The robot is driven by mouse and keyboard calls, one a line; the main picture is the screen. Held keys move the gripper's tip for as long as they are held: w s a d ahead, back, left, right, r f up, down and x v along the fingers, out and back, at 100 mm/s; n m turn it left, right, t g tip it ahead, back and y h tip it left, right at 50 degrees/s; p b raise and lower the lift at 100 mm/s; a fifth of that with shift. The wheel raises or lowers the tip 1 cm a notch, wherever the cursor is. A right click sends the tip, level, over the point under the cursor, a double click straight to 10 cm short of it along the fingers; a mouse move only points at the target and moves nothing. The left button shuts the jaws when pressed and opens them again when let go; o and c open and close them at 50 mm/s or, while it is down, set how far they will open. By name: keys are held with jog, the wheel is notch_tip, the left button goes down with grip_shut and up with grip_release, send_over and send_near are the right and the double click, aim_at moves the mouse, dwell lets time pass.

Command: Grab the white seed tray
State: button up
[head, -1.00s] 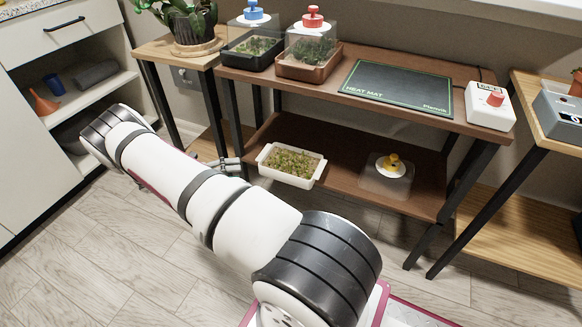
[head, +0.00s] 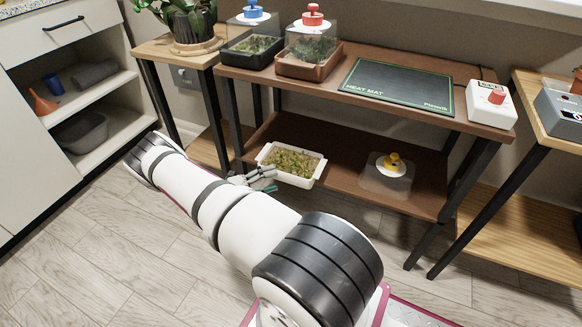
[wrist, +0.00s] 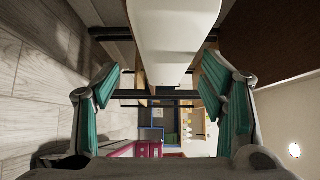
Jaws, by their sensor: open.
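The white seed tray (head: 305,178), filled with green seedlings, sits on the lower brown shelf at its left front part. My gripper (head: 266,178) is at the tray's left front corner in the head view, partly hidden behind my arm. In the wrist view my gripper (wrist: 165,72) is open, with teal pads on both sides. The white tray (wrist: 175,35) shows between and beyond the fingertips there. I see no clear contact; the gap to each pad is visible.
A clear dome with a yellow knob (head: 388,178) stands on the same shelf to the right. The upper shelf holds a black tray (head: 250,58), a brown tray (head: 305,70) and a heat mat (head: 398,88). A black table leg (head: 232,125) stands left of the tray.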

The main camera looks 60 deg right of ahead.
aim_at(279, 176)
jog(key=shift+r+b+x, duration=0.15)
jog(key=shift+b+x, duration=0.25)
jog(key=shift+x, duration=0.95)
jog(key=shift+r+b+x, duration=0.15)
jog(key=shift+b+x, duration=0.2)
jog(key=shift+x, duration=1)
grip_shut()
